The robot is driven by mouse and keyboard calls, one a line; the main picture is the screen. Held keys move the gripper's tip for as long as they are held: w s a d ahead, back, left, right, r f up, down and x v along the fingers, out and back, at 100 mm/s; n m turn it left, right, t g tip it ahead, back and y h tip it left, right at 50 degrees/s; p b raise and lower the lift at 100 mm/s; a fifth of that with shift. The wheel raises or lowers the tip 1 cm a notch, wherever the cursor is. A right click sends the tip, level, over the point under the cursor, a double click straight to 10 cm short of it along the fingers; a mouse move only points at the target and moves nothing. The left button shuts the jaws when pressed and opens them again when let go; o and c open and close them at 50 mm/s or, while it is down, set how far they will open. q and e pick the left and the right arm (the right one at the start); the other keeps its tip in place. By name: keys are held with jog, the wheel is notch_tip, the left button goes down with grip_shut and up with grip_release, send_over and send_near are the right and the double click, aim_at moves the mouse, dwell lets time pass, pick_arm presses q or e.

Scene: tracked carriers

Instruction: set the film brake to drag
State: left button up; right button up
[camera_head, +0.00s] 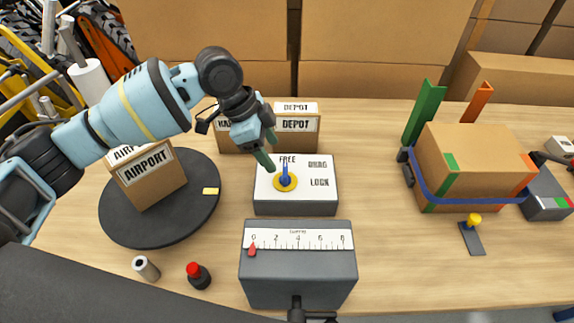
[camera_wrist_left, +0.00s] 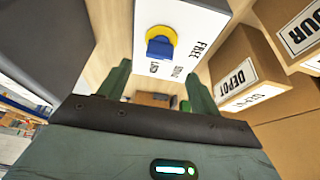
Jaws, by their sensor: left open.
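The film brake is a white-topped box (camera_head: 318,200) in the middle of the table, marked FREE, DRAG and LOCK. Its blue knob (camera_head: 285,175) sits on a yellow disc, and its pointer is turned towards FREE. My left gripper (camera_head: 268,155) is open and empty, just above and behind the knob, by the FREE mark, apart from the knob as far as I can tell. In the left wrist view the knob (camera_wrist_left: 160,46) lies beyond the two green fingers (camera_wrist_left: 158,88), with nothing between them. My right gripper is not in view.
A grey box with a ruler scale (camera_head: 298,240) stands in front of the brake. A carton (camera_head: 150,180) sits on a dark turntable (camera_head: 190,215) at left. DEPOT cartons (camera_head: 297,135) stand behind. A strapped carton (camera_head: 470,160) is at right. Bare table lies right of the brake.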

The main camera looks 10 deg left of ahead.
aim_at(285, 174)
pick_arm(q)
jog(key=x, duration=0.6)
jog(key=shift+d+f, duration=0.1)
jog(key=shift+f, duration=0.2)
jog(key=shift+d+f, duration=0.25)
jog(key=shift+f, duration=0.35)
jog(key=shift+c, duration=0.4)
jog(key=c, duration=0.9)
